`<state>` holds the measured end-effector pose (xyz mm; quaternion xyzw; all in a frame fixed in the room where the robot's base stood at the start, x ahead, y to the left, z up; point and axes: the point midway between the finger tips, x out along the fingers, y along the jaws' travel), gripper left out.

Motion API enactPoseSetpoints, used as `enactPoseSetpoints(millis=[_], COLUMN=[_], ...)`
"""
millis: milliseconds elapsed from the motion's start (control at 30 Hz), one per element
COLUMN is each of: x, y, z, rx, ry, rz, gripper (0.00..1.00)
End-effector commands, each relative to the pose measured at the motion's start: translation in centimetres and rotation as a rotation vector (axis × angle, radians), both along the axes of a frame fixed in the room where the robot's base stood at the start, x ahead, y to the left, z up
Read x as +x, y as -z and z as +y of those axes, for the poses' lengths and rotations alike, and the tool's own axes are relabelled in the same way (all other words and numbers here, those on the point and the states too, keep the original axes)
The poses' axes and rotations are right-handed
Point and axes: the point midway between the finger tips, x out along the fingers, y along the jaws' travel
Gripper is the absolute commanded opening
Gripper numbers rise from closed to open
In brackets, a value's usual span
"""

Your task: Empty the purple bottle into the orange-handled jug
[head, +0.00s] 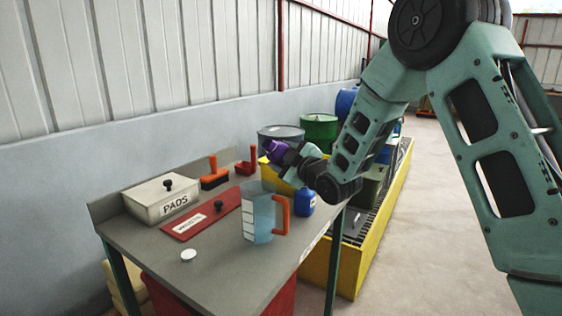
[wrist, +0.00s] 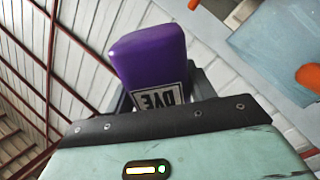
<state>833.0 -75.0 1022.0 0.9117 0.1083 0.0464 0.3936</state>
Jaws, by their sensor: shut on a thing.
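The purple bottle (head: 272,148) is held up above the far side of the table in the head view. My gripper (head: 284,154) is shut on it. In the wrist view the bottle (wrist: 150,55) shows a DYE label that reads upside down. The bottle looks tilted; its mouth is not clear, and I see no stream. The jug (head: 257,220) stands upright on the table, below and in front of the bottle. It is clear with a bluish tint and white marks, and its orange handle (head: 283,212) is on the right. The jug (wrist: 275,45) also shows at upper right in the wrist view.
A blue bottle (head: 305,203) stands right of the jug. A PADS box (head: 160,198), a red labelled panel (head: 203,215), an orange-handled brush (head: 214,178), a red scoop-like tool (head: 247,166) and a white disc (head: 188,255) are on the table. Drums stand behind. The front of the table is clear.

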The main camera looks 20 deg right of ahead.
Motion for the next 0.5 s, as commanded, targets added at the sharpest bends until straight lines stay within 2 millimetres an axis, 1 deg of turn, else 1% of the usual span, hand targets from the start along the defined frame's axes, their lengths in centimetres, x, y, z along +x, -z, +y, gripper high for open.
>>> enactPoseSetpoints(millis=[500], x=[0.12], y=[0.55], z=[-0.4], rx=[-0.181], ry=[0.0], rz=[-0.047], gripper=[0.23])
